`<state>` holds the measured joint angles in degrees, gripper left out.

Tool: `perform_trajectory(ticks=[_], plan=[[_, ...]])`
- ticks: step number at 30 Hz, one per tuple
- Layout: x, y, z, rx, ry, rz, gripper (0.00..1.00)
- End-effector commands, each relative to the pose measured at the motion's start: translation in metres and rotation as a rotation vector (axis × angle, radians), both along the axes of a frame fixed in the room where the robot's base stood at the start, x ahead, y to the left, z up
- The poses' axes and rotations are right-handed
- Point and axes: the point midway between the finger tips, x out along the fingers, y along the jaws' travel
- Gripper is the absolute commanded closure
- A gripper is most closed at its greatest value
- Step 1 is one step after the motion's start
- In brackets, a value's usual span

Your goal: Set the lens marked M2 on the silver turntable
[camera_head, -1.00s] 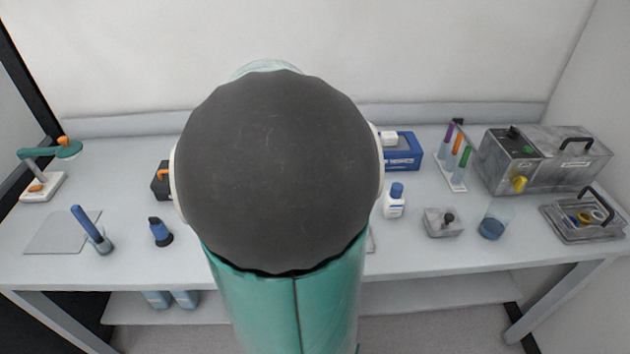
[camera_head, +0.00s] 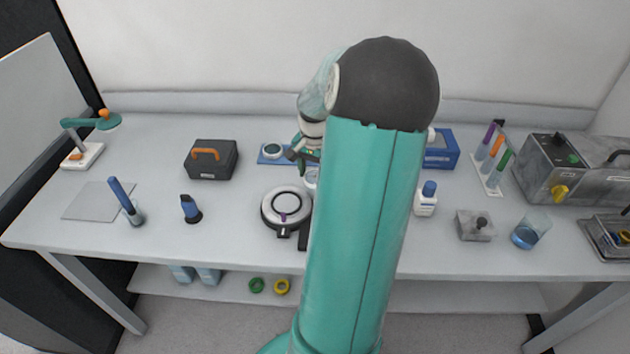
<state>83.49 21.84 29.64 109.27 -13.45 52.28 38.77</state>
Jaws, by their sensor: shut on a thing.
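The held lens appears above the bench, apart from the turntable. No M2 marking is readable on either lens.
A black case with an orange handle (camera_head: 211,160) stands left of the blue holder. A blue-capped bottle (camera_head: 426,199), a grey block (camera_head: 475,226) and a beaker (camera_head: 526,235) stand to the right.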

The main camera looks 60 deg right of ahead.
Motion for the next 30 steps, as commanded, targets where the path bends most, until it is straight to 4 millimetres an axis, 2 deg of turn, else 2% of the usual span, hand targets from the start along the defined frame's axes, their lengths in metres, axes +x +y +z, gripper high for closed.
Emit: perform_trajectory(ticks=[2, 9, 15, 27, 28, 30], plan=[[0.005, -0.007, -0.010, 0.002, -0.001, 0.001, 0.67], [0.010, -0.017, -0.023, 0.001, -0.001, 0.000, 0.67], [0.010, -0.016, -0.051, 0.002, 0.000, 0.000, 0.67], [0.010, -0.016, -0.056, 0.000, 0.001, 0.000, 0.67], [0.010, -0.016, -0.056, 0.000, 0.000, 0.000, 0.37], [0.010, -0.016, -0.055, 0.000, 0.000, 0.000, 0.23]])
